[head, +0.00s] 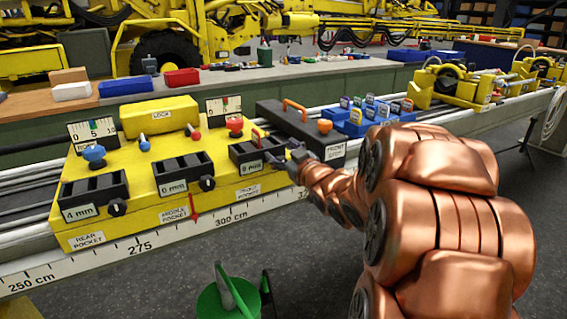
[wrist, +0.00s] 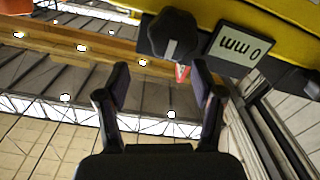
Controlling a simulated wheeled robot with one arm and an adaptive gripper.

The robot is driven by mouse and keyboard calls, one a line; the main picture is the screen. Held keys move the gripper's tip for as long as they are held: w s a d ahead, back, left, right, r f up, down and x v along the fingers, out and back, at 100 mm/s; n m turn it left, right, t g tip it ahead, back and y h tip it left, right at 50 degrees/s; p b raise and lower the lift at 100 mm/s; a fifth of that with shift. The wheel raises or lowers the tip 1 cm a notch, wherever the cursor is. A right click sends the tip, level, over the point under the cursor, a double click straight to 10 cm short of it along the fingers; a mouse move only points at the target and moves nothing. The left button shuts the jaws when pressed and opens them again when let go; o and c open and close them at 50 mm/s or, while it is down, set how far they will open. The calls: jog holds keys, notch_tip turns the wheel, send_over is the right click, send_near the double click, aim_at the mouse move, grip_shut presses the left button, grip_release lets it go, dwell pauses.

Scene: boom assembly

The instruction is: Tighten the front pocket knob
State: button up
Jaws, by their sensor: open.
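The front pocket (head: 257,153) is a black slotted block at the right end of the yellow fixture, with a "0 mm" label that also shows upside down in the wrist view (wrist: 240,47). Its black lobed knob (wrist: 172,37) sits beside that label in the wrist view. In the head view my gripper and the knob run together, so the knob is hard to make out. My gripper (wrist: 160,82) is open and empty. Its fingertips point towards the knob, with a visible gap in the wrist view, and they do not appear to touch it.
The middle pocket (head: 184,175) and rear pocket (head: 93,198) have similar black knobs to the left. A black case with an orange handle (head: 300,128) and a blue tray (head: 362,122) stand behind my arm. A green bucket (head: 226,298) is on the floor.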

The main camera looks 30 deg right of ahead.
notch_tip(320, 180, up, 6)
dwell(0.8)
jog(key=s+a+f+m+g, duration=0.2)
jog(key=s+a+f+g, duration=0.45)
jog(key=s+f, duration=0.3)
jog(key=s+a+f+m+g, duration=0.1)
jog(key=s+a+f+g, duration=0.6)
jog(key=f, duration=0.4)
jog(key=s+a+f+g+y, duration=0.1)
jog(key=s+a+g, duration=0.35)
jog(key=s, duration=0.65)
jog(key=s+a+f+g+y, duration=0.1)
jog(key=s+a+g, duration=0.2)
jog(key=s+a, duration=0.55)
notch_tip(320, 180, up, 18)
jog(key=s+d+t+p, duration=0.1)
jog(key=d+p, duration=0.1)
jog(key=p, duration=1.4)
jog(key=shift+s+d+f+p, duration=0.15)
jog(key=shift+s+d+p, duration=0.15)
jog(key=shift+p, duration=0.1)
